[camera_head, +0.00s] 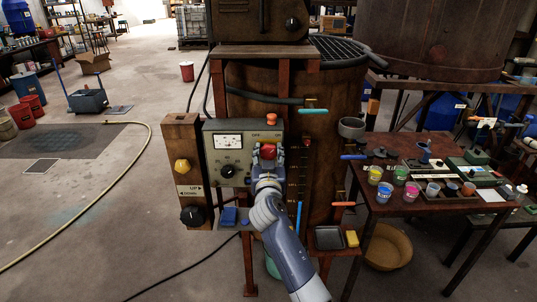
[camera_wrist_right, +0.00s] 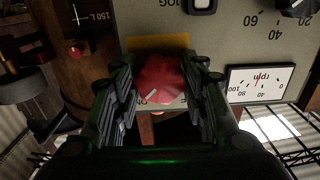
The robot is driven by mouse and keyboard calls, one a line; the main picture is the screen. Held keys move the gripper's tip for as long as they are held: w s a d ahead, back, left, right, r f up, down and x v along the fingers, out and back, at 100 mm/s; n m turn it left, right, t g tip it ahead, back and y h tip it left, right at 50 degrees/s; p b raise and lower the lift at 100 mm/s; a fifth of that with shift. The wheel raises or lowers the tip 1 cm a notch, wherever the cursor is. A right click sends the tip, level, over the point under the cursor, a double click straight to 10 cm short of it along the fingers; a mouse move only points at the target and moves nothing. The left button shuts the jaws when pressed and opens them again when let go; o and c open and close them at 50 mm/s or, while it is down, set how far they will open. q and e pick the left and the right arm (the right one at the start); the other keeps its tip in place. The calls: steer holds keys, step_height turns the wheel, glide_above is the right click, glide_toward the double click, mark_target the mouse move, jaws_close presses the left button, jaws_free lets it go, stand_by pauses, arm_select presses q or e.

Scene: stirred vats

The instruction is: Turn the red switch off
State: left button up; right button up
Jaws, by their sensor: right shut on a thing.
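The red switch (camera_head: 268,150) is a faceted red knob on the grey control panel (camera_head: 217,154), with small lettering above it. It also shows in the right wrist view (camera_wrist_right: 161,79), with a pale mark on its face and a yellow-orange plate (camera_wrist_right: 158,42) behind it. My right gripper (camera_head: 267,163) reaches up to the knob from below. In the right wrist view its two fingers (camera_wrist_right: 160,90) stand on either side of the knob, shut on it. The gripper hides the knob's lower part in the head view. My left gripper is out of view.
The panel also bears a dial meter (camera_head: 228,141), a black knob (camera_head: 227,171) and an orange button (camera_head: 271,119) on top. A brown box (camera_head: 183,140) with a yellow knob stands left. A table (camera_head: 385,207) with paint pots is right. Floor at left has open room.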

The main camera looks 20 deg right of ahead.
steer(key=shift+c, duration=0.8)
steer(key=shift+n, duration=1)
steer(key=n, duration=0.2)
steer(key=shift+n, duration=0.3)
steer(key=n, duration=0.2)
steer(key=shift+r+n, duration=0.15)
steer(key=shift+n, duration=0.25)
steer(key=n, duration=0.2)
steer(key=shift+d+n, duration=0.1)
steer(key=shift+n, duration=0.2)
steer(key=n+p, duration=0.1)
steer(key=n, duration=0.2)
steer(key=shift+r+n, duration=0.1)
steer(key=shift+n, duration=0.3)
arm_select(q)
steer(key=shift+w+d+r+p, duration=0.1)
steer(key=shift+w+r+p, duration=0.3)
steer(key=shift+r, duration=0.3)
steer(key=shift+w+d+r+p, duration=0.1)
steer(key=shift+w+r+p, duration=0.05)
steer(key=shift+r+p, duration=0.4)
arm_select(e)
steer(key=shift+n, duration=2.1)
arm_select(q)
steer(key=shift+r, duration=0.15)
